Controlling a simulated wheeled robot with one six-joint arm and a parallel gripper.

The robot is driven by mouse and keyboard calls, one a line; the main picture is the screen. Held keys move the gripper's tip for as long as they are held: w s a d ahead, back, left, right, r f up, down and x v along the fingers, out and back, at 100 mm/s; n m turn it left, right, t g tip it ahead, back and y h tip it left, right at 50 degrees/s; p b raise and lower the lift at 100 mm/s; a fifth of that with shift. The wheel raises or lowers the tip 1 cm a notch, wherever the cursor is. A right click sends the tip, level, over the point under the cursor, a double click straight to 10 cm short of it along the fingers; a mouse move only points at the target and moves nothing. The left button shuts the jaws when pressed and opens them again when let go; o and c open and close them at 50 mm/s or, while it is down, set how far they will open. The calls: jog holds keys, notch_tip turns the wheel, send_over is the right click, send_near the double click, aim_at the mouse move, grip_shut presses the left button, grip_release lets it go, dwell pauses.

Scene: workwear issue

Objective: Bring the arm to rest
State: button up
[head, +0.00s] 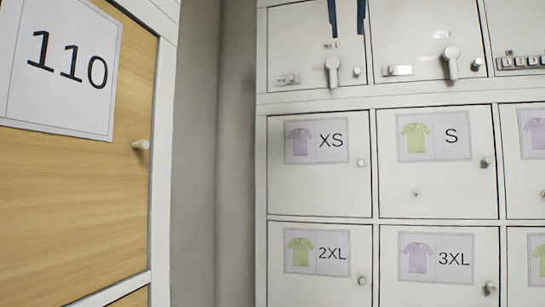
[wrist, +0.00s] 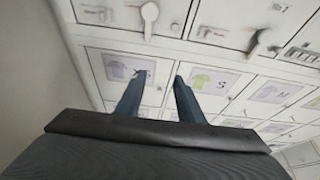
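My gripper (head: 346,14) shows at the top of the head view as two dark blue fingertips pointing down in front of the upper lockers. The fingers are apart with nothing between them. In the wrist view my gripper (wrist: 158,98) is also open and empty, with the white locker doors beyond it. The rest of my arm is out of the head view.
White lockers fill the right side, with XS (head: 318,180), S (head: 437,175), 2XL (head: 318,275) and 3XL (head: 435,280) doors, all shut. Handles (head: 332,70) stick out from the upper doors. A wooden door marked 110 (head: 80,200) stands at left.

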jog(key=w+a+f+m+g+b, duration=0.15)
jog(key=w+f, duration=0.25)
jog(key=f, duration=0.4)
jog(key=w+f+m+g+y, duration=0.1)
jog(key=w+f+m, duration=0.2)
jog(key=f, duration=0.6)
jog(key=w+a+f+m+g+b, duration=0.15)
jog(key=w+f, duration=0.25)
jog(key=f, duration=0.4)
notch_tip(320, 180, down, 23)
jog(key=w+d+m+g+y+b, duration=0.1)
jog(key=w+m+g+b, duration=0.1)
jog(key=m, duration=0.5)
jog(key=s+d+f+m+g+b, duration=0.1)
jog(key=s+f+m, duration=0.2)
jog(key=f, duration=0.6)
jog(key=s+d+f+m+g+y+b, duration=0.1)
jog(key=s+f+m, duration=0.25)
jog(key=f, duration=0.55)
jog(key=s+d+f+m+g+b, duration=0.1)
jog(key=s+f+m, duration=0.25)
jog(key=f, duration=0.55)
jog(key=s+d+f+m+g+b, duration=0.1)
jog(key=s+f+m+g+b, duration=0.1)
jog(key=s+f+m, duration=0.7)
jog(key=s+f, duration=0.5)
jog(key=f, duration=0.2)
jog(key=shift+s+d+f+m+g+y, duration=0.3)
jog(key=shift+s+d+f+m+y, duration=0.05)
jog(key=shift+s+d+m+y, duration=0.05)
